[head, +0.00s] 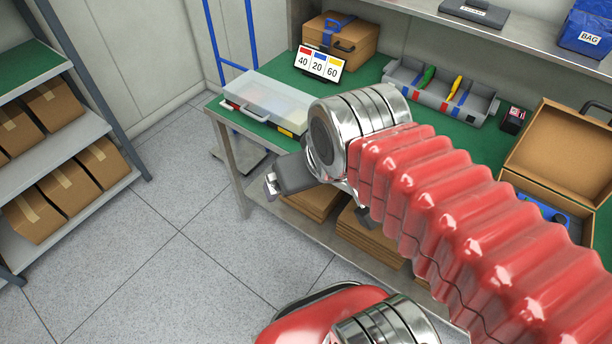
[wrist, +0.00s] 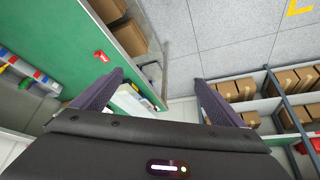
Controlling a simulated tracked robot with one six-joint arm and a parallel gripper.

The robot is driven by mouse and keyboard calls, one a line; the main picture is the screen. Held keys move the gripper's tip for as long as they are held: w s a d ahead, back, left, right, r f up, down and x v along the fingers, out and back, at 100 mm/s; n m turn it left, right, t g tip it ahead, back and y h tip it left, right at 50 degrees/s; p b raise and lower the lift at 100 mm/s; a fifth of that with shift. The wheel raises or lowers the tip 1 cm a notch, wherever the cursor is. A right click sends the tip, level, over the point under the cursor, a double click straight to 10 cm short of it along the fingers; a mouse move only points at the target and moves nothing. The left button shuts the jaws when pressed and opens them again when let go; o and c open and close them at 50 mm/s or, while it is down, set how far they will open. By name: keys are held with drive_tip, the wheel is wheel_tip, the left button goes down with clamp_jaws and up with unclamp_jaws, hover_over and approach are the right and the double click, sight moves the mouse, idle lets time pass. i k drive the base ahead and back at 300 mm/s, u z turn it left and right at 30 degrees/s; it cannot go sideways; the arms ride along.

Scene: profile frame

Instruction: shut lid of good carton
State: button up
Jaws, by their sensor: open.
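An open brown carton (head: 573,140) stands at the right end of the green bench, its lid raised and leaning back. A blue thing (head: 543,208) lies in it; my red arm hides part of its front. A second brown carton (head: 350,37), with a blue strap and dark handle, stands shut at the back of the bench. I cannot tell from any marking which one is the good carton. My gripper (head: 271,184) is off the bench's front left edge, far from the open carton. In the wrist view, its two fingers (wrist: 160,84) are apart with nothing held between them.
A clear-lidded case (head: 270,98) lies at the bench's left end. Behind are a number sign (head: 319,65) and a grey tool tray (head: 440,94). A shelf (head: 72,165) with several boxes stands at left. The floor between is clear.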

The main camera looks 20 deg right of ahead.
sight(565, 150)
drive_tip(key=z, duration=2.05)
drive_tip(key=k, duration=0.2)
drive_tip(key=z, duration=0.25)
